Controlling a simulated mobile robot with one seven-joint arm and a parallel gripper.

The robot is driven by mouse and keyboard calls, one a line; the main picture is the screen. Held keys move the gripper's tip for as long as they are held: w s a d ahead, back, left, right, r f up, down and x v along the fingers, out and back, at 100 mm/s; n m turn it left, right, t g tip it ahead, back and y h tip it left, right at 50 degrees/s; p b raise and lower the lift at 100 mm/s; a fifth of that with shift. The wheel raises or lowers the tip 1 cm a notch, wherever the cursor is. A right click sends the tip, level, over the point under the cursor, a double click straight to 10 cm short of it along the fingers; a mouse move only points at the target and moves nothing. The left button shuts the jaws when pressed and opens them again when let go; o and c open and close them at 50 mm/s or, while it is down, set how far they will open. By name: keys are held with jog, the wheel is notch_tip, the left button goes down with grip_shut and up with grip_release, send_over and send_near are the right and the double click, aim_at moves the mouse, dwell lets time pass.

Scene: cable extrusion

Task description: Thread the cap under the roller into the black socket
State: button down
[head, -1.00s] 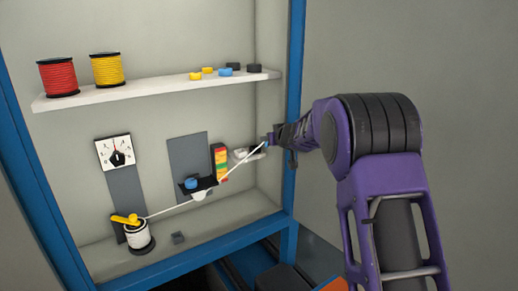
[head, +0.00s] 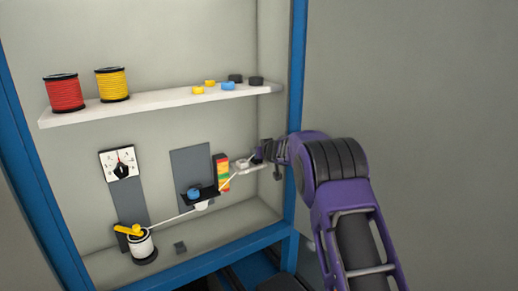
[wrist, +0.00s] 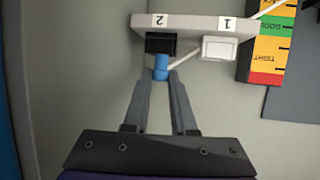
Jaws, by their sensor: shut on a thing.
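My gripper (wrist: 160,78) is shut on the blue cap (wrist: 161,64) at the cable's end. The cap's far end is right at the black socket (wrist: 160,43), labelled 2; I cannot tell whether it is inside. The white cable (wrist: 183,59) leaves the cap to the right, behind the white socket (wrist: 220,47), labelled 1. In the head view the cable (head: 175,218) runs from the white spool (head: 142,245) to the white roller (head: 202,206), then bends up right to my gripper (head: 262,153). My gripper hides the cap and black socket there.
The sockets sit on a white bracket (wrist: 190,23) near the cabinet's right wall. A coloured tension gauge (head: 222,172) stands left of it. A dial (head: 120,163) is further left. The shelf (head: 150,104) above holds spools and loose caps. A blue post (head: 295,120) edges the cabinet.

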jog(key=shift+f, duration=0.5)
dwell(0.6)
jog(key=c, duration=0.7)
grip_release()
jog(key=shift+o, duration=0.2)
jog(key=shift+s+d, duration=0.1)
jog(key=b+v, duration=0.1)
jog(key=v, duration=1.6)
jog(key=shift+r, duration=0.25)
jog(key=shift+o, duration=0.2)
jog(key=shift+s, duration=0.1)
jog(key=o, duration=0.6)
jog(key=shift+p+v, duration=0.6)
jog(key=shift+v, duration=1.15)
